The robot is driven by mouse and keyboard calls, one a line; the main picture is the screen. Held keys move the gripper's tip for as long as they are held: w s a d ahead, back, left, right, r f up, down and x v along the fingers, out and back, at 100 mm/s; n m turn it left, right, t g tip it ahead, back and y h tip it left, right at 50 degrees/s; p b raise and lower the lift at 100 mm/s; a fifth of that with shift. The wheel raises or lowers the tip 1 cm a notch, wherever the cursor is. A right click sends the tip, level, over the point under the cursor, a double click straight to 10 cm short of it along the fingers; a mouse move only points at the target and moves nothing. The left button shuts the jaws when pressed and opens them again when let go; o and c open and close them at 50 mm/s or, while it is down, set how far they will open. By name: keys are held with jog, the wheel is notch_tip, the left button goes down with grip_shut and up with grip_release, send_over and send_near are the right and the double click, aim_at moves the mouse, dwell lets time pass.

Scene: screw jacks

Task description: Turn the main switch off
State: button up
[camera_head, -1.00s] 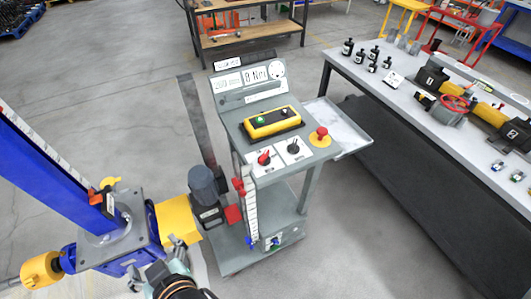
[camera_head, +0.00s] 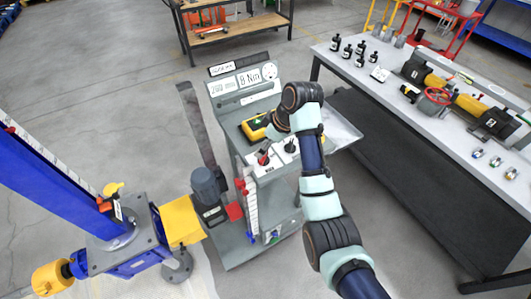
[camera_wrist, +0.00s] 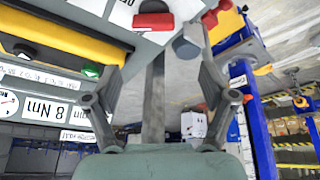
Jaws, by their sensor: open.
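The control panel (camera_head: 245,115) stands on a grey cart in the middle of the head view. A red rotary knob (camera_head: 263,158) sits on a white plate at its near edge, with a black knob (camera_head: 290,146) to its right. In the head view my arm reaches over the panel, and the fingers are hard to make out there.
A yellow button box (camera_head: 254,128) on the panel is partly hidden by my arm; its green button (camera_wrist: 90,71) is in the wrist view. A grey motor (camera_head: 205,185) and blue jack column (camera_head: 45,185) stand left. A workbench (camera_head: 395,90) with parts stands right.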

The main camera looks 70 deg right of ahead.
aim_at(265, 156)
jog(key=f, duration=0.2)
jog(key=f+b, duration=0.1)
jog(key=f, duration=0.2)
jog(key=d+f, duration=0.1)
jog(key=f, duration=0.1)
jog(key=shift+w+f, duration=0.25)
jog(key=shift+w, duration=0.1)
jog(key=c, duration=1.2)
jog(key=shift+o, duration=0.2)
jog(key=shift+r, duration=0.1)
